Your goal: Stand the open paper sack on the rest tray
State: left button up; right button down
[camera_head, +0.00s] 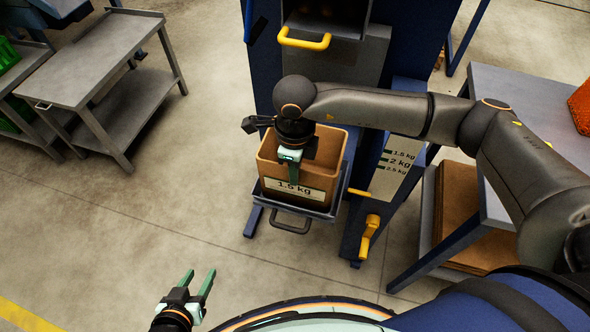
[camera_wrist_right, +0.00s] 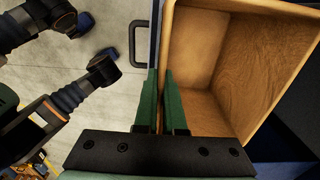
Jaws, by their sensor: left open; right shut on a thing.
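The open paper sack (camera_head: 313,158) is brown, box-shaped and upright, with a "1.5 kg" label on its front; its mouth faces up. It sits within the outline of the dark rest tray (camera_head: 325,214) at the foot of the blue machine; its underside is hidden, so I cannot tell how firmly it rests. My right gripper (camera_head: 293,172) is shut on the sack's front wall from above. In the right wrist view the fingers (camera_wrist_right: 162,98) straddle that wall, and the sack (camera_wrist_right: 205,60) looks empty inside. My left gripper (camera_head: 199,279) is open and empty, low over the floor.
The blue grader (camera_head: 375,40) rises behind, with a yellow handle (camera_head: 304,41) above the sack and a yellow lever (camera_head: 369,237) beside it. A weight chart (camera_head: 397,165) is at right. A grey table (camera_head: 530,100) stands right, a grey cart (camera_head: 95,65) left. Floor in front is clear.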

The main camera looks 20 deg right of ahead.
jog(key=shift+f, duration=0.15)
jog(key=c, duration=1)
grip_release()
notch_tip(320, 180, up, 12)
jog(key=shift+r, duration=0.25)
